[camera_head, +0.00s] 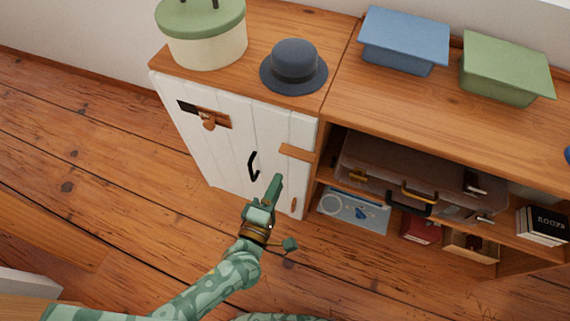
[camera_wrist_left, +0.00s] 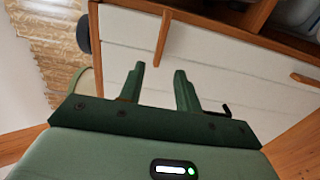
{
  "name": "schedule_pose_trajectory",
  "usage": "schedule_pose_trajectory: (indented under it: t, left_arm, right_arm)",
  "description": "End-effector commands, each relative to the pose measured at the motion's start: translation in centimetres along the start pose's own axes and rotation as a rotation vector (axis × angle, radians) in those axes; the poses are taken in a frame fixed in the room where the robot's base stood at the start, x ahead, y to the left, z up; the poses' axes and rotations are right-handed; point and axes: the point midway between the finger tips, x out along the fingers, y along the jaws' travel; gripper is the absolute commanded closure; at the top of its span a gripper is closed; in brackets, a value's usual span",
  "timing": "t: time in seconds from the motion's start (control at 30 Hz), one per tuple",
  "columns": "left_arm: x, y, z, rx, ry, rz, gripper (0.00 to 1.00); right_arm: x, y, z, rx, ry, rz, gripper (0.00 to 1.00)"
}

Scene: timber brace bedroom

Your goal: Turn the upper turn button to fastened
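The upper turn button (camera_head: 297,152) is a wooden bar lying crosswise at the right edge of the white plank door (camera_head: 232,140). In the left wrist view it shows as a bar (camera_wrist_left: 162,38) running from the wooden frame onto the door. The lower turn button (camera_head: 294,204) stands upright; it also shows in the left wrist view (camera_wrist_left: 305,80). My left gripper (camera_head: 278,178) is in front of the door, below the upper button and right of the black handle (camera_head: 253,165). Its fingers (camera_wrist_left: 159,85) are apart with nothing between them. My right gripper is not visible.
A hasp-like fitting (camera_head: 205,115) sits at the door's upper left. On the cabinet top are a round green-lidded pot (camera_head: 205,45), a dark hat (camera_head: 294,67) and two lidded boxes. Open shelves to the right hold a suitcase (camera_head: 400,175). The floor in front is clear.

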Motion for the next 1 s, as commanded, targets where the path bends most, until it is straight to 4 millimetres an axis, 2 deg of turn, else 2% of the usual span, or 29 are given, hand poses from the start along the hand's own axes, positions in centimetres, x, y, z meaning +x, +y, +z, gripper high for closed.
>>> schedule_pose_trajectory:
  t: [0.1,0.2,0.33,0.5,1.0]
  left_arm:
    - [-3.0,0.3,0.0,0.002,-0.002,-0.001,0.66]
    - [-5.0,0.2,0.0,0.001,-0.001,-0.001,0.66]
    - [-6.5,0.0,0.0,0.002,-0.001,-0.001,0.66]
    - [-7.2,-0.1,0.0,0.000,-0.001,-0.001,0.66]
    - [-7.2,-0.1,0.0,0.001,-0.001,-0.001,0.66]
  right_arm:
    - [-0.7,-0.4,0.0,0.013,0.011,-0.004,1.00]
    - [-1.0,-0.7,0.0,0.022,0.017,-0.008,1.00]
    - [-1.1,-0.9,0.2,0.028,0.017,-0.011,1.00]
    - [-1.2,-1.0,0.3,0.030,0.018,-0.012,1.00]
    - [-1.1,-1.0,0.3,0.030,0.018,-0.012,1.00]
